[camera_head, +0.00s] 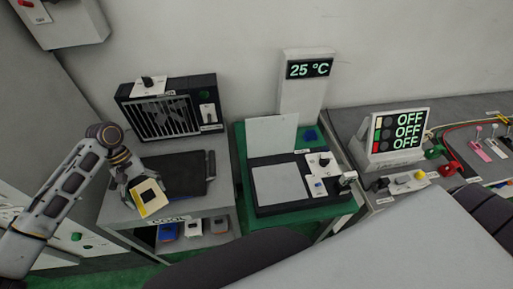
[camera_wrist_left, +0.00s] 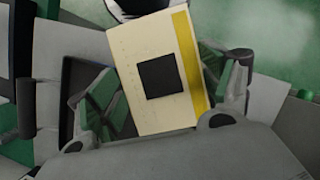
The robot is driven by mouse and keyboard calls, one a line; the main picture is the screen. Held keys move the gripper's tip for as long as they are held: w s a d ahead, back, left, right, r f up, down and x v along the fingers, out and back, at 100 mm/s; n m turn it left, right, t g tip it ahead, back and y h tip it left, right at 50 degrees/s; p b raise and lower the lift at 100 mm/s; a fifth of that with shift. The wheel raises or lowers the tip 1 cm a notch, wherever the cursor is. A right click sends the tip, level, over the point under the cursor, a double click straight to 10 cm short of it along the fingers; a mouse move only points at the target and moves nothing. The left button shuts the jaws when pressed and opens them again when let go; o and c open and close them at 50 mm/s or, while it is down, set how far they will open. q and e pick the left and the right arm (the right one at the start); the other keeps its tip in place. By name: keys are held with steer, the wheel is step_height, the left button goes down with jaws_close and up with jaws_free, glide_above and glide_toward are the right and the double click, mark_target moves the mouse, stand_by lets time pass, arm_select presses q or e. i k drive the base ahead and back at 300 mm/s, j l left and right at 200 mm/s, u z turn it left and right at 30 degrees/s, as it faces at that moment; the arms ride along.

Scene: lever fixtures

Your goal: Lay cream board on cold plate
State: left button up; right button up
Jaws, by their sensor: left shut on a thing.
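The cream board (camera_head: 152,200) has a black square and a yellow stripe along one edge. My left gripper (camera_head: 138,190) is shut on it and holds it tilted at the front left of the grey stand marked COOL. In the left wrist view the board (camera_wrist_left: 135,60) sits between the two green-padded fingers of the gripper (camera_wrist_left: 165,85). A dark flat plate (camera_head: 190,170) lies on the COOL stand, just right of the board; it looks like the cold plate. The gripper hides its left part. My right gripper does not show.
A fan box (camera_head: 165,116) stands behind the dark plate. To the right, a green table (camera_head: 245,200) bears a unit with a pale plate (camera_head: 279,184) and raised lid; a display (camera_head: 310,69) reads 25 °C. A sign (camera_head: 398,135) reads OFF three times.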

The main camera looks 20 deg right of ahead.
mark_target(279, 182)
steer(key=k+l+u, duration=0.1)
steer(key=k+l, duration=0.35)
steer(key=l, duration=0.55)
steer(key=k+l+u, duration=0.1)
steer(key=l, duration=0.75)
steer(key=i+l+u, duration=0.15)
steer(key=l, duration=0.35)
